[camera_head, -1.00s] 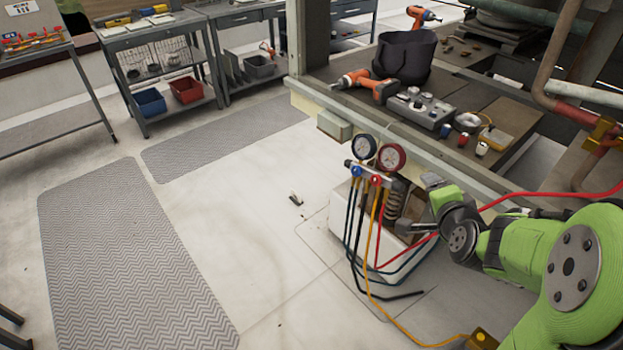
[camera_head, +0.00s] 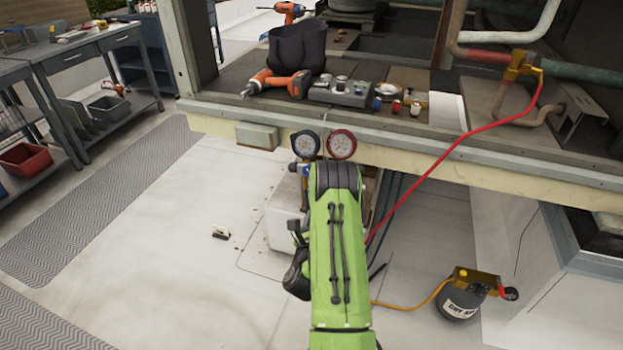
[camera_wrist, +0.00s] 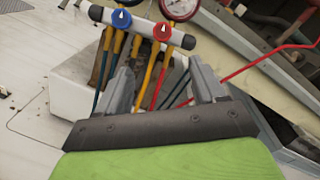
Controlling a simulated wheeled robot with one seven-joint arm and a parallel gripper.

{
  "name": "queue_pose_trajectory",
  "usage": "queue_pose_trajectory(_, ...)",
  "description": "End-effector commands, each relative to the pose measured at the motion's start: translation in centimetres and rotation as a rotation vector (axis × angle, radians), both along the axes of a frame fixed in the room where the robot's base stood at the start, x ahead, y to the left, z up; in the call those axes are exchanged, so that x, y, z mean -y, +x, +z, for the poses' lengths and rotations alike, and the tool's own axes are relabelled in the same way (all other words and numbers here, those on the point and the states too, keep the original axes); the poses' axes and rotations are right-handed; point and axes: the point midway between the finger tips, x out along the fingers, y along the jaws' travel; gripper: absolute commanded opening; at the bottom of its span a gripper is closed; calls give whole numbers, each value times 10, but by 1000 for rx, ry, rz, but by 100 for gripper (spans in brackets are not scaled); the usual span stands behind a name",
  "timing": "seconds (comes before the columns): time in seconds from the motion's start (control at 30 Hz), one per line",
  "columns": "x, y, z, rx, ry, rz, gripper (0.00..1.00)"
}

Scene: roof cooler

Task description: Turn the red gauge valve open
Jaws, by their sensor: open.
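The red valve knob (camera_wrist: 163,31) is on the right part of the grey gauge manifold (camera_wrist: 140,25) in the wrist view, with a white pointer facing up the picture. The blue knob (camera_wrist: 121,19) is to its left. The red-rimmed gauge (camera_head: 341,144) shows above my arm in the head view, beside the dark-rimmed gauge (camera_head: 305,145); the red knob is hidden there. My gripper (camera_wrist: 164,82) is open and empty, fingers spread below the manifold in the wrist picture, apart from the red knob. My arm hides the gripper in the head view.
Hoses in several colours hang from the manifold in front of a white box (camera_head: 284,212). A red hose (camera_head: 440,165) runs across the right side. A ledge (camera_head: 480,178) with tools is behind the gauges. A grey cylinder (camera_head: 462,300) stands on the floor right.

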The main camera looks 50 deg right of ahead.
Motion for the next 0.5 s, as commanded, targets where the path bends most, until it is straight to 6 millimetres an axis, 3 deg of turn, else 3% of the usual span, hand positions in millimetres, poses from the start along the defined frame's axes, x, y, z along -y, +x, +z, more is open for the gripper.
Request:
queue_pose_trajectory(0.47, 23, 10, 11, 1, 3, -10, 69)
queue_pose_trajectory(0.5, 35, 17, 7, 6, -4, -9, 69)
